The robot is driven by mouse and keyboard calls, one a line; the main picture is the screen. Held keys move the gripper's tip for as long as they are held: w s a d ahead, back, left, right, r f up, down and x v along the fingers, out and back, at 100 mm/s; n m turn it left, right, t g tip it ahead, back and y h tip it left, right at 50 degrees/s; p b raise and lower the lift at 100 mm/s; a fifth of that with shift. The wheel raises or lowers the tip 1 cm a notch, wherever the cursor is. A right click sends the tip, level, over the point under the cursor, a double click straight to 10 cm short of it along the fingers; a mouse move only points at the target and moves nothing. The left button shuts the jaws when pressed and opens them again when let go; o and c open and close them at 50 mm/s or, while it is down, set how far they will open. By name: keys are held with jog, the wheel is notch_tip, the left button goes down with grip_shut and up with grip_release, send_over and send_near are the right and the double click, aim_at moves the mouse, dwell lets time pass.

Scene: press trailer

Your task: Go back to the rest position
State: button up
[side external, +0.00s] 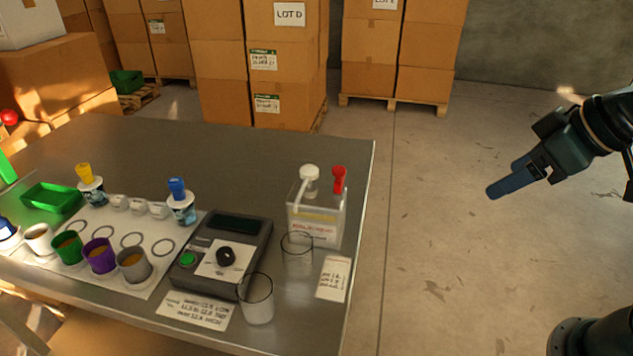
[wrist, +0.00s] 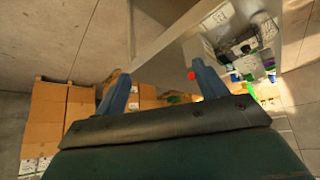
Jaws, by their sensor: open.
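My gripper (side external: 505,178) hangs in the air at the right of the side external view, well clear of the table's right edge. Its blue fingers point left and slightly down. In the wrist view my gripper (wrist: 160,88) shows two blue fingers spread wide apart with nothing between them. It is open and empty. The metal table (side external: 345,160) stands to the left of it, with a wide gap of bare floor between.
The table holds a dark meter (side external: 252,240), a white canister (side external: 325,225), clear glasses (side external: 257,310), several coloured cups (side external: 100,262) and a green tray (side external: 50,198). Stacked cartons (side external: 287,50) stand behind. The concrete floor (side external: 440,230) around my gripper is clear.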

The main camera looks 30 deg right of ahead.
jog(key=s+d+r+m+g+h, duration=0.1)
jog(key=s+d, duration=0.1)
jog(key=s, duration=0.4)
jog(key=shift+d+m, duration=0.35)
jog(key=shift+m, duration=0.05)
